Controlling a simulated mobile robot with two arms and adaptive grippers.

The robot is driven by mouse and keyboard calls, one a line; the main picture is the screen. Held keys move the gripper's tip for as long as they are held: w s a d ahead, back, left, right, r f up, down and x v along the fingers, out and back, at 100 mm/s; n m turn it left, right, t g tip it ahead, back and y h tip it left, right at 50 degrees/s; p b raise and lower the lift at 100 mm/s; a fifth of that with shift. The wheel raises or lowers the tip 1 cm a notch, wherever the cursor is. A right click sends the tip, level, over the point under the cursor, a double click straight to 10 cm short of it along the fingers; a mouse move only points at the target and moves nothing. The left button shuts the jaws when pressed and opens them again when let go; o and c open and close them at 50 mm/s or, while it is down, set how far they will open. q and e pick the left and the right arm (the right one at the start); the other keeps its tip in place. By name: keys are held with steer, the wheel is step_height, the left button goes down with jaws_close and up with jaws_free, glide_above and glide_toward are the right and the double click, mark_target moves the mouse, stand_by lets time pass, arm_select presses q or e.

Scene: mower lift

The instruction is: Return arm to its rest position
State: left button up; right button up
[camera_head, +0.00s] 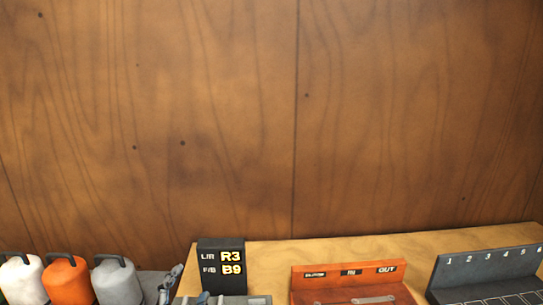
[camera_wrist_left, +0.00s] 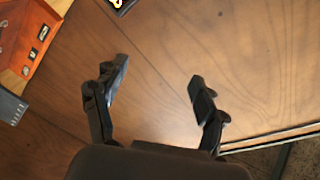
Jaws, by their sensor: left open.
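My left gripper (camera_wrist_left: 158,88) shows in the left wrist view with its two dark fingers spread apart. My right gripper is in neither view.
White (camera_head: 22,280), orange (camera_head: 68,280) and grey (camera_head: 117,284) canisters stand at left. A wood wall (camera_head: 220,120) rises behind.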

arm_select(q)
steer(key=s+a+f+n+g+y, duration=0.1)
steer(key=s+a+f+n+g, duration=0.2)
steer(key=s+f, duration=0.35)
steer(key=s+a+f+n+g+y, duration=0.1)
steer(key=s+f+n+g, duration=0.3)
steer(key=s+f, duration=0.3)
steer(key=s+d+f+n+g, duration=0.1)
steer(key=s+f+n+g, duration=0.1)
steer(key=s+f+g, duration=0.45)
steer(key=s+f+n+g, duration=0.1)
steer(key=s+f, duration=0.2)
steer(key=s, duration=0.6)
step_height(320, 180, down, 34)
steer(key=g+b, duration=0.1)
steer(key=b, duration=1)
steer(key=s+a+f+b, duration=0.1)
steer(key=s+f+b, duration=0.3)
steer(key=s+f, duration=0.5)
steer(key=s+a+f+g+b, duration=0.1)
steer(key=s+f+b, duration=0.3)
steer(key=f, duration=1.3)
steer(key=s+a, duration=0.1)
steer(key=s, duration=0.3)
steer(key=shift+s+b, duration=0.4)
